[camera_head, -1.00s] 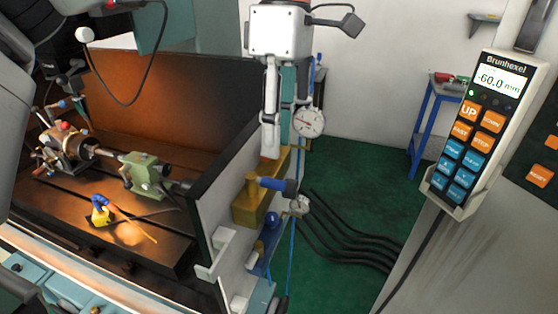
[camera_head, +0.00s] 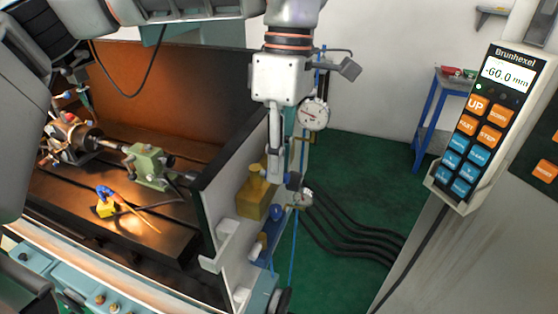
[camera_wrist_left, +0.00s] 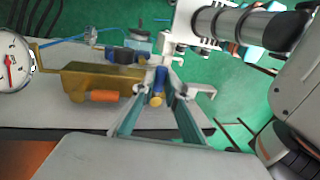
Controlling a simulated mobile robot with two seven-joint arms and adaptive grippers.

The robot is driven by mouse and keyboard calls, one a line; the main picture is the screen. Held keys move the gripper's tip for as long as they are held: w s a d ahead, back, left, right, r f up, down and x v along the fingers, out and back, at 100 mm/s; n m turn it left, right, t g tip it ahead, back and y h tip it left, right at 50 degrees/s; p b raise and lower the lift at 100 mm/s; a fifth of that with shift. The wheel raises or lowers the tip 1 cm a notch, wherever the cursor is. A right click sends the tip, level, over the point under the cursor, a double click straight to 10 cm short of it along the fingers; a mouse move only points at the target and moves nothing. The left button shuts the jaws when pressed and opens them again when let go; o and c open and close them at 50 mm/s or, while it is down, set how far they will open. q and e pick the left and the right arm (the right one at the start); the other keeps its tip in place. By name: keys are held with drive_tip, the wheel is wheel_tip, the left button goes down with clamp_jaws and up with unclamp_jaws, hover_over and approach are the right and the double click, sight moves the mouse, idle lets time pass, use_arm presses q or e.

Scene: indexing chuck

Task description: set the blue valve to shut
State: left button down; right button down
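The blue valve has a small blue lever with a dark end (camera_head: 294,181), low on the right side of the brass-coloured block (camera_head: 250,202). In the head view my left gripper (camera_head: 281,178) points down over it, and a finger covers most of the lever. In the left wrist view the blue lever (camera_wrist_left: 158,78) shows between my left gripper's two fingers (camera_wrist_left: 161,82), with a gap left between them. Contact with the lever cannot be made out. The brass block (camera_wrist_left: 88,82) is left of the fingers there. My right gripper is not in view.
An orange handle (camera_wrist_left: 102,96) sits on the block near my fingers. A dial gauge (camera_head: 314,114) stands close beside my gripper. White brackets (camera_head: 228,232) project from the panel below left. Black hoses (camera_head: 345,236) cross the green floor. A control pendant (camera_head: 485,125) is at right.

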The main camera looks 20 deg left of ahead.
use_arm(q)
drive_tip(key=shift+s, duration=0.1)
drive_tip(key=m, duration=0.2)
drive_tip(key=s+m, duration=0.1)
drive_tip(key=shift+s+m+y, duration=0.1)
drive_tip(key=shift+m+y, duration=0.3)
drive_tip(key=m, duration=0.2)
drive_tip(key=s+a+m, duration=0.1)
drive_tip(key=m, duration=0.2)
drive_tip(key=s+m+t+y, duration=0.1)
drive_tip(key=m, duration=0.2)
drive_tip(key=shift+s+a, duration=0.15)
drive_tip(key=shift+a, duration=0.2)
drive_tip(key=shift+s+a+m+t, duration=0.15)
drive_tip(key=shift+a+m+t, duration=0.15)
drive_tip(key=shift+m, duration=0.85)
drive_tip(key=shift+s+a+m+t, duration=0.2)
drive_tip(key=shift+a+m, duration=0.2)
drive_tip(key=shift+m, duration=0.75)
drive_tip(key=c, duration=2)
unclamp_jaws()
